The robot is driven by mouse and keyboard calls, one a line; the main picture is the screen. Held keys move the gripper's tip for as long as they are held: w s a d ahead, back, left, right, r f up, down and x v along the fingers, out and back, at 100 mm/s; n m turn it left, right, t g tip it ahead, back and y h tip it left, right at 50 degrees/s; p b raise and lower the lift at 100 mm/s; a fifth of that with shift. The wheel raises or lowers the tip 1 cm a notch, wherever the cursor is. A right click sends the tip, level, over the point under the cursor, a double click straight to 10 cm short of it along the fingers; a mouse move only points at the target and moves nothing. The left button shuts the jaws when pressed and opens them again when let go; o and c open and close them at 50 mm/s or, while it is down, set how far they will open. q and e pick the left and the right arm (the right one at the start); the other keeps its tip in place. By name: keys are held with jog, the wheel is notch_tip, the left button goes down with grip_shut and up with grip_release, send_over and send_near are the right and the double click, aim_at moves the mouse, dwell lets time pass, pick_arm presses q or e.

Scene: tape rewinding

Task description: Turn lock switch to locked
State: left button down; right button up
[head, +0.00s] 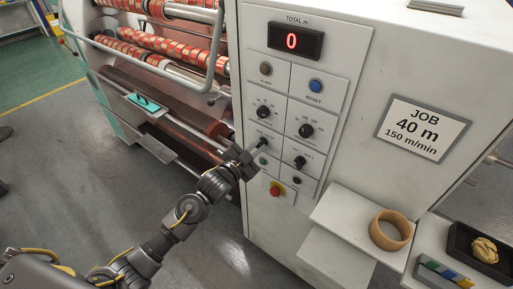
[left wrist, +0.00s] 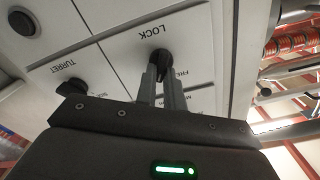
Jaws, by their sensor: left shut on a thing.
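The lock switch (left wrist: 160,60) is a black rotary knob on a white plate marked LOCK in the left wrist view. My left gripper (left wrist: 160,84) is shut on this knob, with its two grey fingers at either side of it. In the head view the left gripper (head: 256,149) reaches the left column of the white control panel and mostly covers the lock switch (head: 263,142). The fingers hide part of the plate's lettering, and I cannot tell which position the knob points to. My right gripper is not in view.
The turret knob (left wrist: 70,88) sits close beside the gripper. The panel also has a blue reset button (head: 315,85), other black knobs (head: 305,130) and a red emergency stop (head: 276,190). The display (head: 295,40) reads 0. A tape roll (head: 391,230) lies on a shelf at lower right.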

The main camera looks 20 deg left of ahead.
pick_arm(q)
jog(key=c, duration=1.5)
grip_release()
jog(key=shift+s+a+f, duration=0.1)
jog(key=shift+s+a, duration=0.1)
jog(key=shift+s, duration=0.3)
jog(key=b+v, duration=0.3)
jog(key=v, duration=0.6)
jog(key=shift+s, duration=0.4)
jog(key=shift+a, duration=0.1)
